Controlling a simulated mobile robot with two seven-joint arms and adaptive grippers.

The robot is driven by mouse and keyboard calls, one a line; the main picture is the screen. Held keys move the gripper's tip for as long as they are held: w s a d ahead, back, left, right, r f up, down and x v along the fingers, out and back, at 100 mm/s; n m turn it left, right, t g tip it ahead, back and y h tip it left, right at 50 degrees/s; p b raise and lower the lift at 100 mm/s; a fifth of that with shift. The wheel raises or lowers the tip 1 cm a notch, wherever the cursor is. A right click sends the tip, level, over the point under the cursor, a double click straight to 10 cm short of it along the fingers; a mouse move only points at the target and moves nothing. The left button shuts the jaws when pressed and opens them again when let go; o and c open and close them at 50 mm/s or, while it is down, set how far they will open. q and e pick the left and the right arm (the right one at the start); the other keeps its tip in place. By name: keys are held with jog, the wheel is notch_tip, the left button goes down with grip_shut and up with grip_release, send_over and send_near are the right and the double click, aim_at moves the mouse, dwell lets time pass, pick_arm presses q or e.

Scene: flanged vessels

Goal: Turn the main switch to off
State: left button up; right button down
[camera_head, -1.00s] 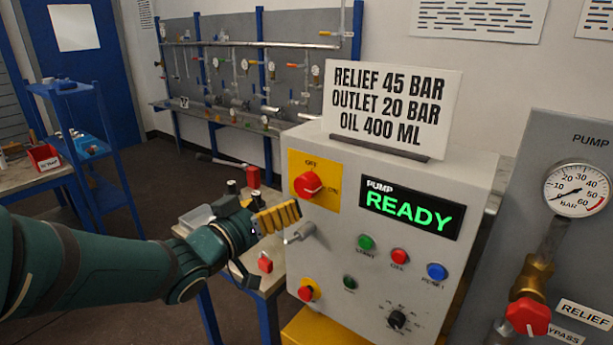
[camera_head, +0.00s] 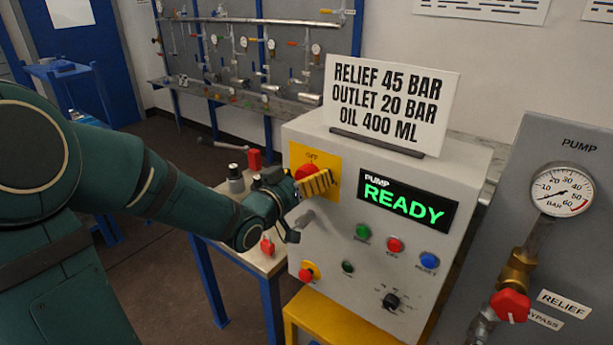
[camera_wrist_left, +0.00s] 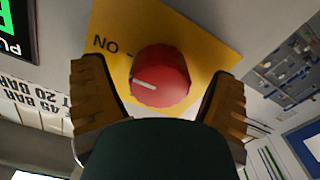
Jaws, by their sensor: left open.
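The main switch is a red round knob (camera_head: 304,171) on a yellow plate (camera_head: 327,160) at the upper left of the pump panel's front. My left gripper (camera_head: 313,197) is in front of it, and its yellow ribbed finger hides part of the knob and plate. In the left wrist view, the knob (camera_wrist_left: 161,77) sits between the two open, spread fingers (camera_wrist_left: 155,90), with a gap visible on each side. Its white mark points toward the ON label. I cannot tell how far the fingertips are from the plate. My right gripper is not in view.
The grey panel (camera_head: 335,245) also bears a green READY display (camera_head: 405,203), several buttons and a small black dial (camera_head: 390,301). A red-on-yellow knob (camera_head: 307,272) is below the gripper. A small bench (camera_head: 225,188) stands behind my arm.

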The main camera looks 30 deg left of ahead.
pick_arm(q)
jog(key=c, duration=1.2)
jog(key=n, duration=0.4)
jog(key=shift+p, duration=0.35)
jog(key=n, duration=0.5)
jog(key=shift+p, duration=0.3)
jog(key=n, duration=0.4)
jog(key=shift+n+p, duration=0.3)
jog(key=shift+n, duration=0.1)
jog(key=shift+f+n, duration=0.1)
jog(key=shift+n, duration=1.9)
